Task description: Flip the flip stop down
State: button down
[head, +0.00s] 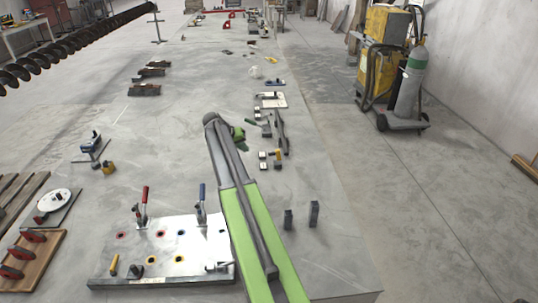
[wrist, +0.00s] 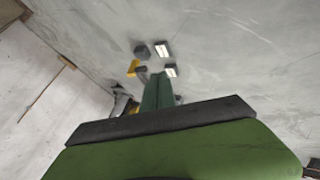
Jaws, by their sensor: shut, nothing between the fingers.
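My gripper (head: 240,138) is partly hidden behind my own arm in the head view. In the wrist view its green fingers (wrist: 159,93) are shut together and empty. Beyond the fingertips lie small pale-topped blocks (wrist: 162,49), a dark block (wrist: 141,50) and a yellow piece (wrist: 133,68). In the head view small metal blocks (head: 263,156) and a long dark bar (head: 281,132) lie just right of my gripper. I cannot tell which of these parts is the flip stop, or whether it is up or down.
A steel fixture plate (head: 163,268) with red-handled (head: 144,196) and blue-handled clamps stands at the front. Two dark upright blocks (head: 313,212) stand right of my arm. A white plate (head: 271,100) lies farther back. A welding cart (head: 400,85) stands at the right.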

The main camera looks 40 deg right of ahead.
jog(key=shift+m+h, duration=0.3)
jog(key=b+x, duration=0.3)
jog(key=x, duration=0.1)
jog(key=d+r+b+x, duration=0.1)
jog(key=b+x, duration=0.2)
jog(key=x, duration=0.2)
jog(key=d+r+b+x, duration=0.1)
jog(key=b+x, duration=0.2)
jog(key=x, duration=0.1)
jog(key=shift+d+f, duration=0.2)
jog(key=shift+d, duration=0.2)
jog(key=s+d+r+p, duration=0.2)
jog(key=shift+s+d, duration=0.3)
